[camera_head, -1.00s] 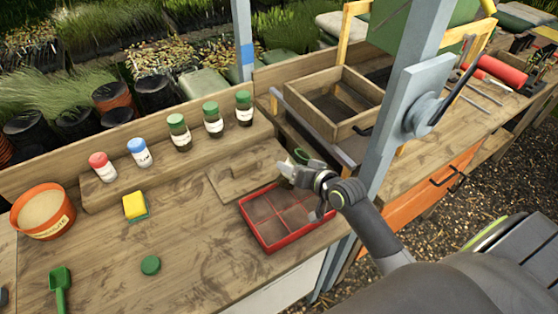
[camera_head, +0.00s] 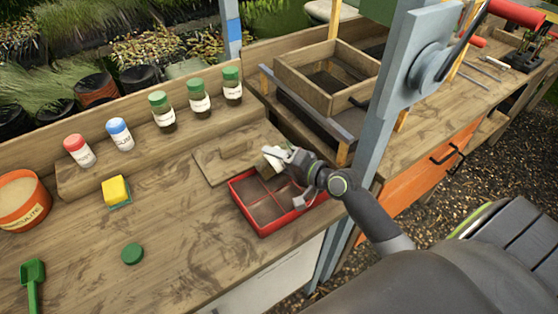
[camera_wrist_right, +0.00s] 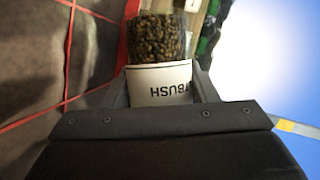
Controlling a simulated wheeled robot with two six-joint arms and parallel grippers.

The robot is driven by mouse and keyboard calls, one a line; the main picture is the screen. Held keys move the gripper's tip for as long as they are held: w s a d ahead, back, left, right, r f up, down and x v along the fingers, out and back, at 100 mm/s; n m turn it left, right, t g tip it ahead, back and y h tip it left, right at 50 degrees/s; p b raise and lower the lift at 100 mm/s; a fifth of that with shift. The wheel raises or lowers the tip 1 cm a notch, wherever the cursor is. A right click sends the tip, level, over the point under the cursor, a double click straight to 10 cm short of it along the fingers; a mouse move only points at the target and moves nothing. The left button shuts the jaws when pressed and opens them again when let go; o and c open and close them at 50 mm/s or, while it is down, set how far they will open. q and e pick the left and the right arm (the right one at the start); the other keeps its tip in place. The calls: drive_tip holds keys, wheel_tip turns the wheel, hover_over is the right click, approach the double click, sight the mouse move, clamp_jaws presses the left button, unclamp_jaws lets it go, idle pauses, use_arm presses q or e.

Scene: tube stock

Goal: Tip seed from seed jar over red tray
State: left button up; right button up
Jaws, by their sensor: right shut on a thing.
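My right gripper (camera_head: 288,157) is shut on the seed jar (camera_head: 271,156), a clear jar with a white label. It holds the jar tilted, over the back part of the red tray (camera_head: 292,221). In the right wrist view the jar (camera_wrist_right: 160,37) is full of brown seed, its label partly readable as "BUSH". The tray's red dividers (camera_wrist_right: 68,50) show beside it. The jar's mouth is not clearly seen, and I see no seed falling. A green lid (camera_head: 132,254) lies on the bench at the front left. My left gripper is out of view.
Several capped jars (camera_head: 162,112) stand on a wooden step at the back. A yellow sponge (camera_head: 116,190), an orange pot (camera_head: 20,205) and a green scoop (camera_head: 33,280) are at the left. A blue-grey post (camera_head: 385,140) stands right of my arm.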

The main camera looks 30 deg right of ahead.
drive_tip(key=shift+a+f, duration=0.1)
drive_tip(key=shift+f, duration=0.1)
drive_tip(key=shift+s, duration=0.1)
drive_tip(key=shift+s+a, duration=0.1)
drive_tip(key=shift+s, duration=0.25)
idle(0.3)
drive_tip(key=shift+f+m+y+b, duration=0.15)
drive_tip(key=shift+m+y+b, duration=0.25)
drive_tip(key=shift+m+b, duration=0.15)
drive_tip(key=shift+m+t+b, duration=0.3)
drive_tip(key=shift+m+b, duration=0.15)
drive_tip(key=shift+m, duration=0.1)
drive_tip(key=shift+r, duration=0.2)
